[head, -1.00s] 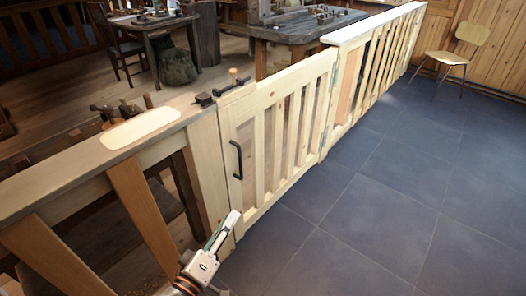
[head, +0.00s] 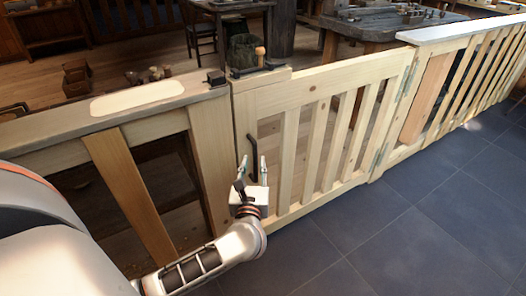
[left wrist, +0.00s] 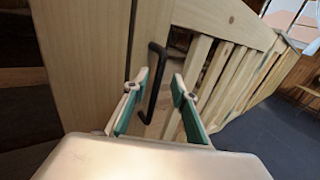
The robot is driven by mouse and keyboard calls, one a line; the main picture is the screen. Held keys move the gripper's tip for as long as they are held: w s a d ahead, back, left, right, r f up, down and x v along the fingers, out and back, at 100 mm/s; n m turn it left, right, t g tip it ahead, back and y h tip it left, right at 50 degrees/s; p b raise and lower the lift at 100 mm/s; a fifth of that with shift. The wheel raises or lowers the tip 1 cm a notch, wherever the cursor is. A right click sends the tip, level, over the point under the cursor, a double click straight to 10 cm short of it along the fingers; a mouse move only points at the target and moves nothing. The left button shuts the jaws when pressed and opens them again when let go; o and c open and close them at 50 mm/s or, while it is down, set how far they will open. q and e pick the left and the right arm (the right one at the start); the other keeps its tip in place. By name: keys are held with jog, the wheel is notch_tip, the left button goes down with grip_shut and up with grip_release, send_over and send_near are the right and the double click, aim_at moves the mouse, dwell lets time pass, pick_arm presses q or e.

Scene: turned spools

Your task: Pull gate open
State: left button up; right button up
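The wooden gate (head: 313,129) stands in line with the fence in the head view and looks closed. Its hinges are on the right side. A dark vertical handle (head: 251,158) is on its left stile. A black latch with a wooden knob (head: 260,56) sits on top at the gate's left end. My left gripper (head: 252,168) is open in front of the handle. In the left wrist view the handle (left wrist: 153,84) shows between and beyond the two open fingers (left wrist: 160,100); I cannot tell whether they touch it. My right gripper is out of view.
A fence with a pale top (head: 465,29) runs on to the right. A wooden rail with a pale oval plate (head: 132,102) is at the left. Workbenches stand behind the gate. The blue tiled floor (head: 420,220) in front is clear.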

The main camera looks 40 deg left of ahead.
aim_at(255, 152)
pick_arm(q)
jog(key=shift+b+x, duration=0.35)
jog(key=shift+x, duration=2.85)
grip_shut()
